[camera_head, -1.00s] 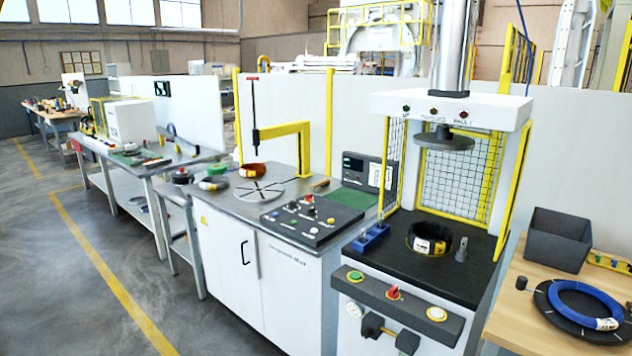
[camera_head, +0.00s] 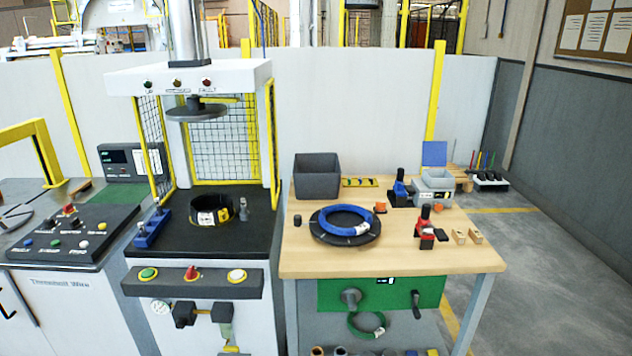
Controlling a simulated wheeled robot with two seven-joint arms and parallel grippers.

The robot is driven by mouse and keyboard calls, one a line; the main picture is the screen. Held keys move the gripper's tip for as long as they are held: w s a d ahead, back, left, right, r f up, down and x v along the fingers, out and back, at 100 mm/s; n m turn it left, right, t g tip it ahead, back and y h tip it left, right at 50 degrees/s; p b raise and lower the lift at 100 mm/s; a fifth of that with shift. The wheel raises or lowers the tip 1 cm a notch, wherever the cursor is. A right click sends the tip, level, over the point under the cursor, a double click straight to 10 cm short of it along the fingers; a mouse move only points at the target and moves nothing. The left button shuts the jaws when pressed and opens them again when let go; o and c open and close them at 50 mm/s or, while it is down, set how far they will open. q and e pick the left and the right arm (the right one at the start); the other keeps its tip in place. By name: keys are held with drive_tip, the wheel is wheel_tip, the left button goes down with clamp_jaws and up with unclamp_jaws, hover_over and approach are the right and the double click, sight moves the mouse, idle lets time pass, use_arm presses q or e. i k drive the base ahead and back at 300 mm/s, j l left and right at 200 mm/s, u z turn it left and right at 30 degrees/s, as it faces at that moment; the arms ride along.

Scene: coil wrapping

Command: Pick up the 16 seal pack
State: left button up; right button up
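No legible "16" mark shows, so I cannot tell which thing is the 16 seal pack. Two small tan pieces, the left one (camera_head: 459,237) and the right one (camera_head: 475,237), lie at the right front of the wooden bench (camera_head: 400,258). A small grey open box (camera_head: 436,183) with a label stands behind them. A yellow strip with dark marks (camera_head: 360,182) lies at the back of the bench. Neither of my grippers is in view.
A blue coil (camera_head: 345,221) lies on a black disc. A dark grey bin (camera_head: 317,176), a red-black tool (camera_head: 426,226) and a blue-black tool (camera_head: 400,188) stand on the bench. A press (camera_head: 188,80) with a banded coil (camera_head: 211,210) is left.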

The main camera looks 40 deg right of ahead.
sight(460, 237)
drive_tip(key=z, duration=2)
drive_tip(key=i+j+z, duration=0.2)
drive_tip(key=i+z, duration=0.15)
drive_tip(key=i, duration=0.05)
